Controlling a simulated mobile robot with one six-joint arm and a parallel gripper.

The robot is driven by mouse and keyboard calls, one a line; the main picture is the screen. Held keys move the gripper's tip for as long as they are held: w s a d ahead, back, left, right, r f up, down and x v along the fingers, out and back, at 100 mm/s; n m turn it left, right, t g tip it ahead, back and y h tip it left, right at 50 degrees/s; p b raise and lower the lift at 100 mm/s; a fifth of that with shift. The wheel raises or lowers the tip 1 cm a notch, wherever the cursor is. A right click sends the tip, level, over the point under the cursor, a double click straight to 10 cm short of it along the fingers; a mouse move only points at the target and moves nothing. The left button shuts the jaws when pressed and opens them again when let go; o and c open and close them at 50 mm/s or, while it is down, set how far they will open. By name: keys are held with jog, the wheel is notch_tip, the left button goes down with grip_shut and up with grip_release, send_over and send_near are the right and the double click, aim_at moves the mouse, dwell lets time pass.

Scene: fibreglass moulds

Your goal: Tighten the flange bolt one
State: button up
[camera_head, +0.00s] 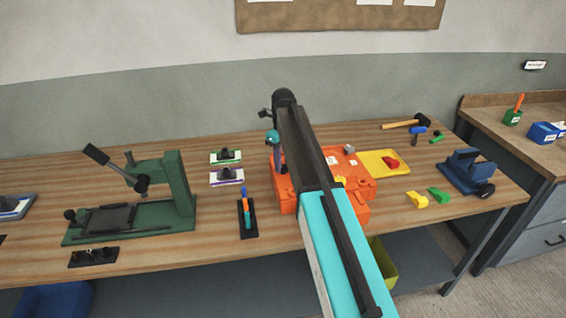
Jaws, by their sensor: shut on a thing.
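An orange mould (358,182) stands on the wooden workbench, with a white label on top. A small grey piece (349,149) sits on its upper right part; I cannot tell whether it is a bolt. My arm crosses over the mould and hides much of its middle and left. My gripper (283,168) points down at the mould's left edge, beneath the teal wrist. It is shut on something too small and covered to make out. I cannot pick out flange bolt one, nor see whether the gripper touches it.
A green lever press (178,185) stands left and a blue vise (467,172) right. A black holder (247,230) with coloured sticks is left of the mould. A yellow tray (372,162), a hammer (405,123) and yellow and green pieces lie right. The bench front is partly clear.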

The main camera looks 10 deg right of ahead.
aim_at(283, 166)
jog(key=o, duration=1)
jog(key=shift+o, duration=0.2)
jog(key=shift+d, duration=0.1)
jog(key=shift+r, duration=0.1)
jog(key=shift+w+r+p, duration=0.1)
jog(key=shift+r+p, duration=0.4)
jog(key=shift+r, duration=0.2)
jog(key=shift+r+p, duration=1.75)
jog(key=shift+r, duration=1.5)
jog(key=shift+a, duration=0.2)
jog(key=shift+s+f, duration=0.1)
jog(key=shift+s, duration=0.1)
